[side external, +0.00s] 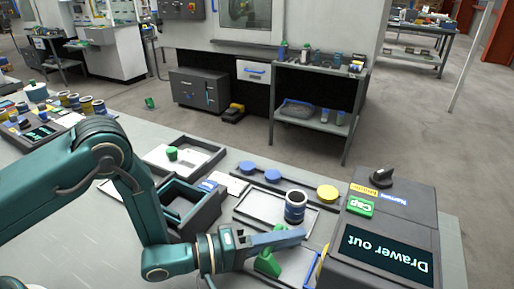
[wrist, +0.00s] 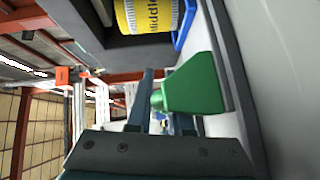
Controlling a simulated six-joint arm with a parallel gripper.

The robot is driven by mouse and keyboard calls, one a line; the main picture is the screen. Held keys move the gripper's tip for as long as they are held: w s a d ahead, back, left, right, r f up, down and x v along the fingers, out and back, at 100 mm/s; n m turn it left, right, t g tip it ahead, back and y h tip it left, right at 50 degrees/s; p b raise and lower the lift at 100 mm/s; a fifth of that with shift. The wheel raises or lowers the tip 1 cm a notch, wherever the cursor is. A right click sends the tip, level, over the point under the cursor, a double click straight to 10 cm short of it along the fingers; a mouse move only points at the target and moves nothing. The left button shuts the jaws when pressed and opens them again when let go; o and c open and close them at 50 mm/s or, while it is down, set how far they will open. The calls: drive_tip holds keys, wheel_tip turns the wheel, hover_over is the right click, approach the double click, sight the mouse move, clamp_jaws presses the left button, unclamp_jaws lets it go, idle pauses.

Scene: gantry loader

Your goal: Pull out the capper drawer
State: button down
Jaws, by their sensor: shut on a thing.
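The capper (side external: 385,235) is a dark grey box at the right in the side view, with a green "Cap" label and a screen reading "Drawer out". A blue handle-like bar (side external: 320,266) stands at its left side; a blue edge also shows in the wrist view (wrist: 184,27). My gripper (side external: 300,235) is low, just left of the capper, with its fingers pointing towards it. It is shut on a green flared piece (side external: 268,264), narrow end at the fingers, also in the wrist view (wrist: 193,87). The exact grip contact is hidden.
A dark jar (side external: 295,207) stands in a shallow tray (side external: 250,208) just behind my fingers. A dark open box (side external: 205,207) and another tray (side external: 150,157) are farther left.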

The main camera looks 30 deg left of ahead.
drive_tip(key=c, duration=0.8)
unclamp_jaws()
drive_tip(key=shift+c, duration=0.2)
drive_tip(key=shift+v, duration=2.55)
